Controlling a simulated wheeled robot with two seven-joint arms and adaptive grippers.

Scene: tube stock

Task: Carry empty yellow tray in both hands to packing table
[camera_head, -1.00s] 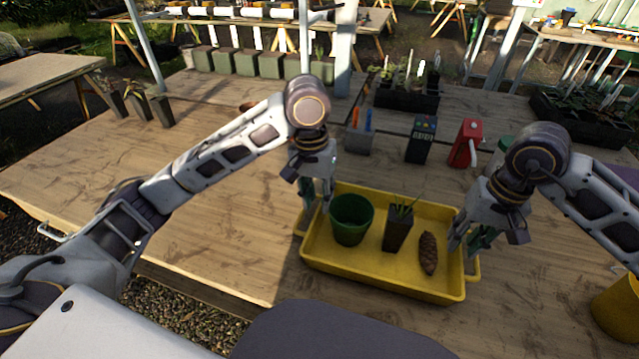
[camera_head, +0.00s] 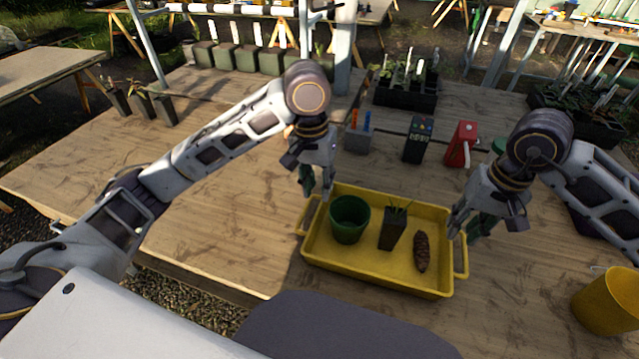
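The yellow tray (camera_head: 375,280) lies on the wooden table in front of me. It is not empty: it holds a green pot (camera_head: 349,222), a dark square pot with a small plant (camera_head: 392,230) and a brown pine cone (camera_head: 421,252). My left gripper (camera_head: 317,186) is open and empty, above the tray's left back corner, near the left handle (camera_head: 307,216). My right gripper (camera_head: 467,229) is open and empty, over the tray's right back corner; the right handle (camera_head: 462,262) shows below it. Neither gripper visibly touches the tray.
A yellow bucket (camera_head: 606,302) is at the right. Seedling crates (camera_head: 407,92) stand further back. The table left of the tray is clear.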

